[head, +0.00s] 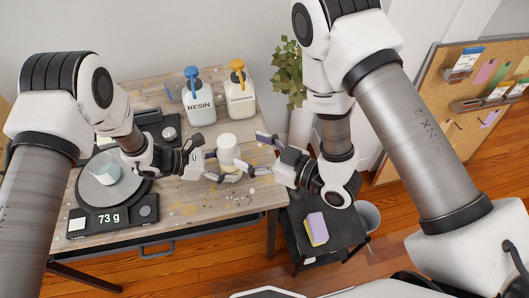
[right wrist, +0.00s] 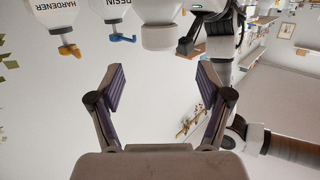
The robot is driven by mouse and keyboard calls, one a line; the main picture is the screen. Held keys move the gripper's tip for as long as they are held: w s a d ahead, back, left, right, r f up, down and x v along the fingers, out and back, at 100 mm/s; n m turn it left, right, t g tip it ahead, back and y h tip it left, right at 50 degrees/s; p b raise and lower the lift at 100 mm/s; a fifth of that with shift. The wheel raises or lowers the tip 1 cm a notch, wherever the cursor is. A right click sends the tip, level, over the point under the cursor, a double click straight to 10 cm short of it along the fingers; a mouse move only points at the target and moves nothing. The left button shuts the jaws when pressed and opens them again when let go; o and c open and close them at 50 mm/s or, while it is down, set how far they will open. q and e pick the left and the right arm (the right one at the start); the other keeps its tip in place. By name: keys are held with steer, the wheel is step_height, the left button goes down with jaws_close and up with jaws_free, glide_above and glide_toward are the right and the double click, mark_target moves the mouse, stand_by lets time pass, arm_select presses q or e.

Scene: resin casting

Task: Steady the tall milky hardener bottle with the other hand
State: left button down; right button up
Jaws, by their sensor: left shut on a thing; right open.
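A tall milky white bottle with a white cap (head: 228,143) stands on the table in the head view; I take it for the hardener bottle. It also shows upside down at the top of the right wrist view (right wrist: 158,35). My left gripper (head: 230,170) is shut on it low down, its fingers hiding part of the lower body. My right gripper (head: 258,155) is open and empty just right of the bottle. In the right wrist view its fingers (right wrist: 161,88) are spread, with the bottle ahead between them, apart from them.
Behind stand a blue-pump bottle labelled RESIN (head: 199,106) and a yellow-pump bottle (head: 240,98), labelled HARDENER in the right wrist view. A plant (head: 287,72) stands behind my right arm.

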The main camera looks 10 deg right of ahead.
steer(key=v, duration=0.4)
steer(key=shift+s+d, duration=0.1)
arm_select(q)
steer(key=shift+c, duration=0.8)
jaws_free()
